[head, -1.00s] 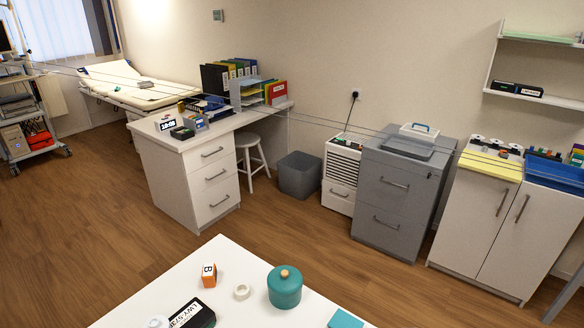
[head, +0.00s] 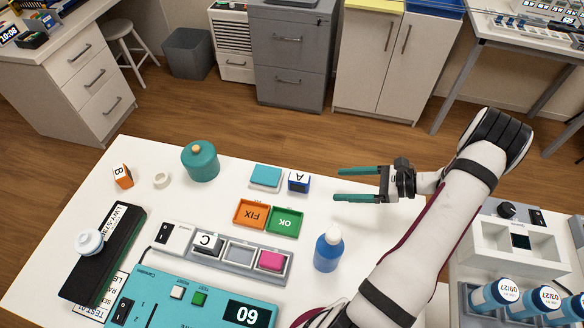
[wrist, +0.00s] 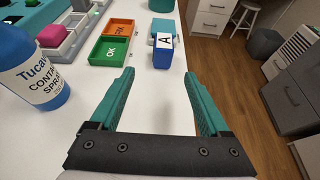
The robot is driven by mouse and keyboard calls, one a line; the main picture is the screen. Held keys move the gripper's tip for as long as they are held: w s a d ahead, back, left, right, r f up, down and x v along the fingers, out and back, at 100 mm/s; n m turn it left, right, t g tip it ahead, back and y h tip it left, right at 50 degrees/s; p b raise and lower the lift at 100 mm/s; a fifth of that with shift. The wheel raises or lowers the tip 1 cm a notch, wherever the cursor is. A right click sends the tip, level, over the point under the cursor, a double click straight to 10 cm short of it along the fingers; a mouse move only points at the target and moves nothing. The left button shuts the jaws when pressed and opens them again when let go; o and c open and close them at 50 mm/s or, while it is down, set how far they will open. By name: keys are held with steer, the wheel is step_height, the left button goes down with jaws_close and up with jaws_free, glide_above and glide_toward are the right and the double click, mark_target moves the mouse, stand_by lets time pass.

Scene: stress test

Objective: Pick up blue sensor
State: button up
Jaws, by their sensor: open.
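The blue sensor (head: 299,186) is a small block with a white face marked A. It stands on the white table beside a flat teal block, and also shows in the wrist view (wrist: 162,54). My gripper (head: 338,184) is open and empty, to the right of the blue sensor in the head view. In the wrist view, the sensor lies ahead of my teal fingertips (wrist: 159,74), roughly in line with the gap between them. It is apart from both fingers.
The orange FIX tray (head: 251,214) and green OK tray (head: 285,222) lie in front of the sensor. A blue spray bottle (head: 328,252) stands nearer the front. A teal pot (head: 201,162) stands at the back left. The flat teal block (head: 266,176) is close to the sensor.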

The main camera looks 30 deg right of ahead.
mark_target(292, 180)
steer(key=x, duration=0.9)
steer(key=r+x, duration=0.1)
steer(key=x, duration=0.4)
steer(key=shift+w+a, duration=0.15)
steer(key=shift+w, duration=0.45)
jaws_close()
